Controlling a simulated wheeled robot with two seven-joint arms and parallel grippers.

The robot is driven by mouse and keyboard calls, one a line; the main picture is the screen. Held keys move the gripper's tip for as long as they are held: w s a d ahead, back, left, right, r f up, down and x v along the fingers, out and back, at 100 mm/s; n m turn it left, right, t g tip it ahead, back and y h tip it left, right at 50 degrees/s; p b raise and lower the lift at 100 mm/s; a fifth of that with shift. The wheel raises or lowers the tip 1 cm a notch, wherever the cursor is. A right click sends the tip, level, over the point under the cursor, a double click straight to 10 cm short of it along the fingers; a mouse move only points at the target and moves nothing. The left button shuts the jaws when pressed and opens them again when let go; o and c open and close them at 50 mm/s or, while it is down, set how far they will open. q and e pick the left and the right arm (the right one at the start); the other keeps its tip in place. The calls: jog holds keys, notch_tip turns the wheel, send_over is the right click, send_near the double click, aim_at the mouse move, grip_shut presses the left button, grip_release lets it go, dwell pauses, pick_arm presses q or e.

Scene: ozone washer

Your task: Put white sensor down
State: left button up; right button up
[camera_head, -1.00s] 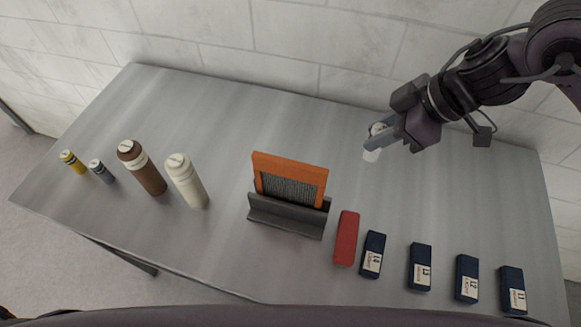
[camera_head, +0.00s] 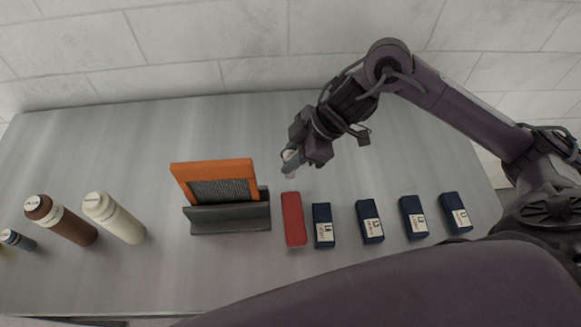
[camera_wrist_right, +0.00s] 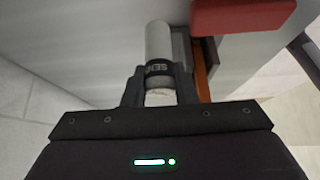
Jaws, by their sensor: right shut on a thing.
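The white sensor (camera_wrist_right: 158,42) is a small white cylinder with a dark band lettered "SEN". My right gripper (camera_wrist_right: 160,85) is shut on it, with a finger on each side of the band. In the head view, the right gripper (camera_head: 293,157) is over the table, just behind the far end of a red block (camera_head: 294,220). Only a small pale part of the sensor (camera_head: 289,168) shows below the fingers there. I cannot tell whether the sensor touches the table (camera_head: 120,140). My left gripper is not in view.
An orange-framed panel (camera_head: 206,171) stands in a dark holder (camera_head: 230,217) left of the red block. Several dark blue labelled boxes (camera_head: 369,221) line up to its right. A white bottle (camera_head: 113,217) and a brown bottle (camera_head: 60,220) stand at left. The table's back middle is clear.

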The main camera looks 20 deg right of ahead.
jog(key=shift+f, duration=2.45)
jog(key=o, duration=1)
jog(key=shift+f, duration=0.1)
jog(key=shift+r, duration=0.25)
jog(key=b+v, duration=0.2)
jog(key=v, duration=0.9)
jog(key=shift+s+d+r, duration=0.1)
jog(key=shift+d+r, duration=0.1)
jog(key=shift+r, duration=0.15)
